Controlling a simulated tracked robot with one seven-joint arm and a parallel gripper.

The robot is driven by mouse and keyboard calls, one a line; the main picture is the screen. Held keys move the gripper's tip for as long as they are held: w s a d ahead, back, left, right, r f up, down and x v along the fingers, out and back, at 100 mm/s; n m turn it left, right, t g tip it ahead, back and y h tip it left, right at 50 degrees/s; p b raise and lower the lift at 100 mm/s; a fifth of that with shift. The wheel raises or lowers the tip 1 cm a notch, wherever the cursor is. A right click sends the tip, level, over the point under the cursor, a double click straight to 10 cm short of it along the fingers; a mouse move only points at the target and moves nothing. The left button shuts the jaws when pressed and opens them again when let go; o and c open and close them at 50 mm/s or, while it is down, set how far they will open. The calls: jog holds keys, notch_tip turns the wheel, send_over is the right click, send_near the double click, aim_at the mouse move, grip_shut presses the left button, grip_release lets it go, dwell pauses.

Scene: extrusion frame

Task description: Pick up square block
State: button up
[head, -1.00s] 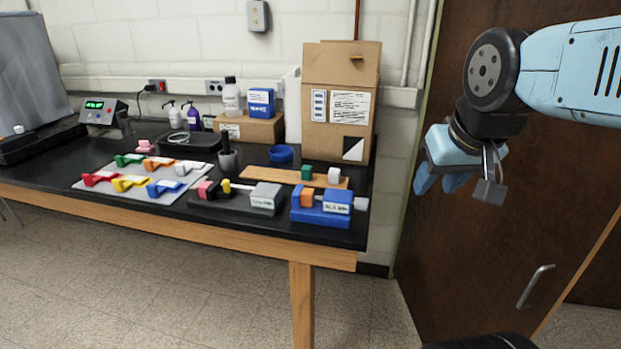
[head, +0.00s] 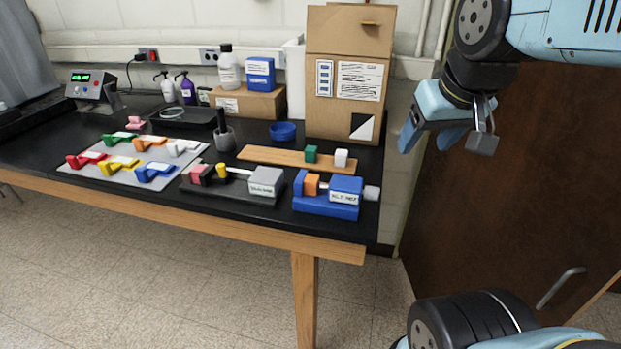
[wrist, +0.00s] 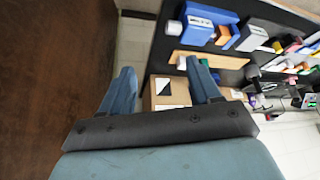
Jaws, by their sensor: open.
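My gripper (head: 432,138) is open and empty, held in the air to the right of the bench, in front of the brown door. Its two blue fingers (wrist: 163,92) show apart in the wrist view. Two small square blocks, one green (head: 311,154) and one white (head: 341,158), stand on a wooden board (head: 262,155) near the bench's right end. An orange square block (head: 311,184) sits in the blue vise-like fixture (head: 325,209) in front of the board. I cannot tell which of these is the task's square block. My gripper is apart from all of them.
A tall cardboard box (head: 345,75) stands behind the board. Floor in front is clear.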

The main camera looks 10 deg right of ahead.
jog(key=shift+o, duration=0.2)
jog(key=w+a+n+g, duration=0.2)
jog(key=w+a+n, duration=0.4)
jog(key=w, duration=0.2)
jog(key=shift+w+a+g+y, duration=0.15)
jog(key=shift+g+y, duration=0.15)
jog(key=shift+y, duration=0.1)
jog(key=n+g, duration=0.3)
jog(key=n, duration=0.4)
send_over(311, 178)
notch_tip(311, 178, down, 4)
jog(key=shift+h, duration=0.4)
jog(key=f, duration=0.8)
jog(key=shift+a, duration=0.35)
jog(key=shift+d+f, duration=0.2)
jog(key=shift+f, duration=1.2)
jog(key=shift+d+f, duration=0.2)
jog(key=shift+f, duration=1.2)
jog(key=shift+c, duration=0.4)
jog(key=c, duration=1.1)
